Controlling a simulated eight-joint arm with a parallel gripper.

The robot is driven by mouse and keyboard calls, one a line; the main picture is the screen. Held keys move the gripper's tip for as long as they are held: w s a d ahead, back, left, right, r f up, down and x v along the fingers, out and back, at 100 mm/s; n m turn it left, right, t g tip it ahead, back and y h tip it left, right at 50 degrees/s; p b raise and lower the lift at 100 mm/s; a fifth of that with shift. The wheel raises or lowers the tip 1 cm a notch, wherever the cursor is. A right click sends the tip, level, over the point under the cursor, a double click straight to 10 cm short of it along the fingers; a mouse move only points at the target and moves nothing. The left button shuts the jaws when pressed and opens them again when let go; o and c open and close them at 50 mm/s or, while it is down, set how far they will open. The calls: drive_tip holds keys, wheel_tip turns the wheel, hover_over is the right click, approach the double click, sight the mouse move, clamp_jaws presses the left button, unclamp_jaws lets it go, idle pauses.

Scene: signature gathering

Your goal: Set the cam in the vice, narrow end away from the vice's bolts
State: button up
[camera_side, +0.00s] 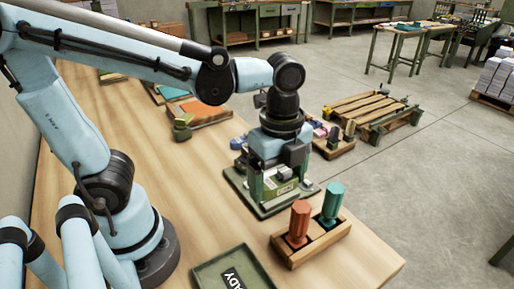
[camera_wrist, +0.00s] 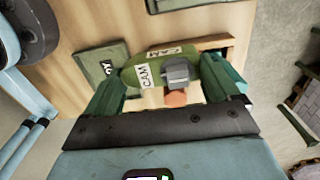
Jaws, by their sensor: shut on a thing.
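My gripper (camera_side: 281,180) points down with its green fingers shut on the cam (camera_side: 284,188), a green piece with white labels. In the wrist view, the cam (camera_wrist: 152,73) sits between the two fingertips of my gripper (camera_wrist: 165,85). Its labels read "CAM", and a grey block covers part of it near the right finger. Below my gripper in the side view is a dark green base (camera_side: 243,193) on the table, seemingly the vice. My gripper hides most of it. I cannot make out its bolts, which way the cam's narrow end points, or whether the cam touches it.
A wooden holder (camera_side: 290,259) with a red handle (camera_side: 299,222) and a teal handle (camera_side: 332,203) stands close by at the front right. A green tray (camera_side: 215,272) lies at the front. A small olive-green object (camera_side: 182,131) and an orange-topped tray (camera_side: 208,112) stand further back.

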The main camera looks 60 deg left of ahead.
drive_tip(key=w+a+f, duration=0.1)
drive_tip(key=a+f, duration=0.1)
drive_tip(key=a, duration=0.1)
drive_tip(key=w+a+f, duration=0.2)
drive_tip(key=a, duration=0.1)
drive_tip(key=w+a+f, duration=0.2)
drive_tip(key=a, duration=0.1)
drive_tip(key=shift+w+a+f, duration=0.25)
drive_tip(key=shift+a+f, duration=0.1)
drive_tip(key=shift+f, duration=2)
drive_tip(key=shift+f, duration=0.15)
drive_tip(key=o, duration=1.1)
drive_tip(key=s+r+n+t, duration=0.1)
drive_tip(key=r+n+t, duration=0.1)
drive_tip(key=r+n, duration=0.2)
drive_tip(key=s+r+n+t, duration=0.1)
drive_tip(key=r+n, duration=0.3)
drive_tip(key=n, duration=0.4)
drive_tip(key=s+r+n+t, duration=0.1)
drive_tip(key=r+n+t, duration=0.3)
drive_tip(key=n, duration=0.2)
drive_tip(key=shift+d, duration=0.4)
